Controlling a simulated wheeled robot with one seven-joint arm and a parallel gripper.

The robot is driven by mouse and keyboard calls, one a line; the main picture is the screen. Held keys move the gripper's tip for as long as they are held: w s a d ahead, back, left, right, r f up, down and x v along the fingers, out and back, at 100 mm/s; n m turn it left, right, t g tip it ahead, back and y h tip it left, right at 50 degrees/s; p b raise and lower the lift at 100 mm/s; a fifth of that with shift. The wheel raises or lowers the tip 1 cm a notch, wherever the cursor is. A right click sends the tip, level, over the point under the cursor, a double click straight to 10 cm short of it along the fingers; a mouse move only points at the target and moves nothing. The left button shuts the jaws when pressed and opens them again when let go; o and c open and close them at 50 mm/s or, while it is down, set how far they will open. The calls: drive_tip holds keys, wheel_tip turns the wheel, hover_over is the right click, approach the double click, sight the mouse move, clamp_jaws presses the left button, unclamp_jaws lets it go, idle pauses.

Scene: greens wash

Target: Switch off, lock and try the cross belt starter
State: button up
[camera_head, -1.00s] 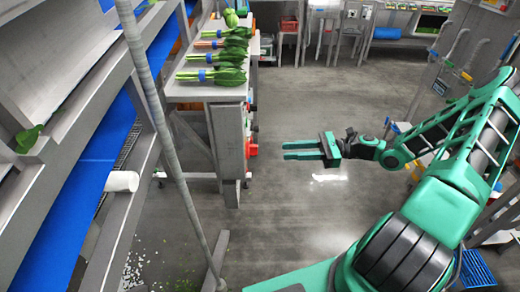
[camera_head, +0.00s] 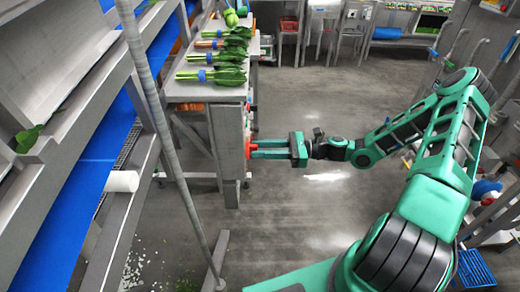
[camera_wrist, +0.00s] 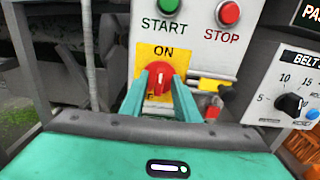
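The starter panel (camera_wrist: 205,50) fills the upper middle of the wrist view. It has a green START button (camera_wrist: 168,6), a red STOP button (camera_wrist: 228,13) and a red rotary switch (camera_wrist: 159,80) on a yellow plate (camera_wrist: 150,52). The word ON shows above the switch; the lettering below is mostly hidden. The switch handle looks upright, towards ON. My gripper (camera_head: 252,149) is at the red switch on the post's side; its fingers (camera_wrist: 162,85) are apart, one on each side of the knob. Contact is unclear. A small red item, perhaps a padlock (camera_wrist: 212,108), hangs right of the switch.
A grey box with a black dial (camera_wrist: 290,104) is right of the panel. A blue belt (camera_head: 85,185) and a slanted pole (camera_head: 165,140) are left. Open floor (camera_head: 320,100) lies right.

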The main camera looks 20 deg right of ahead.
drive_tip(key=shift+a, duration=0.1)
clamp_jaws()
idle(0.3)
drive_tip(key=n, duration=1.7)
drive_tip(key=shift+s+f+n, duration=0.15)
drive_tip(key=shift+f+n, duration=0.15)
drive_tip(key=shift+n, duration=0.1)
idle(0.4)
